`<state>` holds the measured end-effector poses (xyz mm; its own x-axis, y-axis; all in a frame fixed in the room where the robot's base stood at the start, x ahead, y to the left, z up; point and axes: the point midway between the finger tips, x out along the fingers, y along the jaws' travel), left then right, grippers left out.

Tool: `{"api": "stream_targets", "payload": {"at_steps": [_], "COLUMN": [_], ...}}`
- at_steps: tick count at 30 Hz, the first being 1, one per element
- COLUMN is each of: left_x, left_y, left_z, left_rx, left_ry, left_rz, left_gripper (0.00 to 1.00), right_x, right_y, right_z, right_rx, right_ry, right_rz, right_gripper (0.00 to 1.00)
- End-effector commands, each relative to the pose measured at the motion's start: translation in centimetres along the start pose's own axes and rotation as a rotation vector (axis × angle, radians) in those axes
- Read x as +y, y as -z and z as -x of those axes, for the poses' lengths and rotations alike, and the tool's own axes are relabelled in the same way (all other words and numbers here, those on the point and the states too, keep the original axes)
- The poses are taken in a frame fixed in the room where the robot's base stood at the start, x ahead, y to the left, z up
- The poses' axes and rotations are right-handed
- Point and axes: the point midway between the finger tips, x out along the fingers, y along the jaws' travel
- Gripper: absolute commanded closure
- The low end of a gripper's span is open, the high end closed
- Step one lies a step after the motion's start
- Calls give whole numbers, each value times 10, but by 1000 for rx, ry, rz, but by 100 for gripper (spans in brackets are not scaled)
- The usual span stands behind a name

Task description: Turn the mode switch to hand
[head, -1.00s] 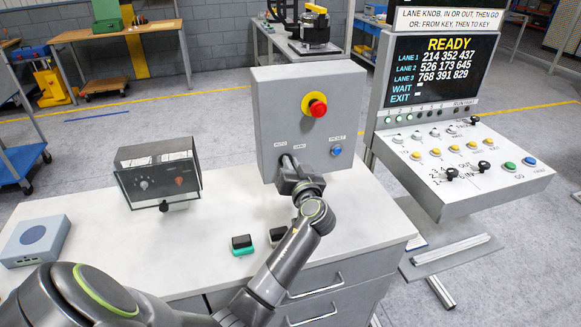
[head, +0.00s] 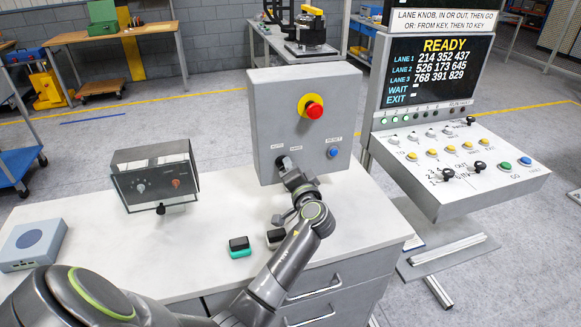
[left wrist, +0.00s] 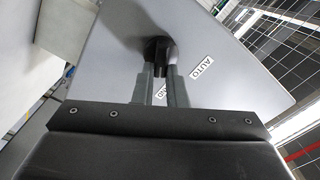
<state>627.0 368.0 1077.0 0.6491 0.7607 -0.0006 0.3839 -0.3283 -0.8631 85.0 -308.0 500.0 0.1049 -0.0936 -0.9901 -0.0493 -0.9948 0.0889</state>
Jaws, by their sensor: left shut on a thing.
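The mode switch is a black knob on the front of the grey control box (head: 262,110), under small AUTO and HAND labels. My left gripper (head: 287,165) reaches up to it from the front. In the left wrist view the black knob (left wrist: 157,47) sits between the tips of my left gripper (left wrist: 159,75), which is shut on it. The AUTO label (left wrist: 202,68) shows to the right of the fingers, and the HAND label is partly hidden behind a finger. The knob's pointer direction cannot be made out. My right gripper is not in view.
A red emergency button (head: 314,110) on a yellow ring and a blue reset button (head: 333,152) are on the same box. A dark-fronted meter box (head: 157,180) stands left on the white bench. A small green-and-black block (head: 239,246) lies in front. A display console (head: 455,170) stands right.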

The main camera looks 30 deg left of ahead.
Motion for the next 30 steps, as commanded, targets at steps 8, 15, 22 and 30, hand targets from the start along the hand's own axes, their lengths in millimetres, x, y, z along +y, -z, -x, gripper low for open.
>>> {"api": "stream_targets", "payload": {"at_steps": [8,15,22,30], "left_x": [-1,-1,-1,0], "left_y": [2,2,1,0], "left_z": [0,0,0,0], "left_rx": [4,4,2,1], "left_ry": [3,3,2,1], "left_rz": [-23,-22,-22,-21], "left_gripper": [100,100,66,66], "right_x": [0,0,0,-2], "right_y": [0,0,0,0], "right_z": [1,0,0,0], "right_rx": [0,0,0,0], "right_ry": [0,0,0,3], "right_rz": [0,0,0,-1], "right_gripper": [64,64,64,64]}}
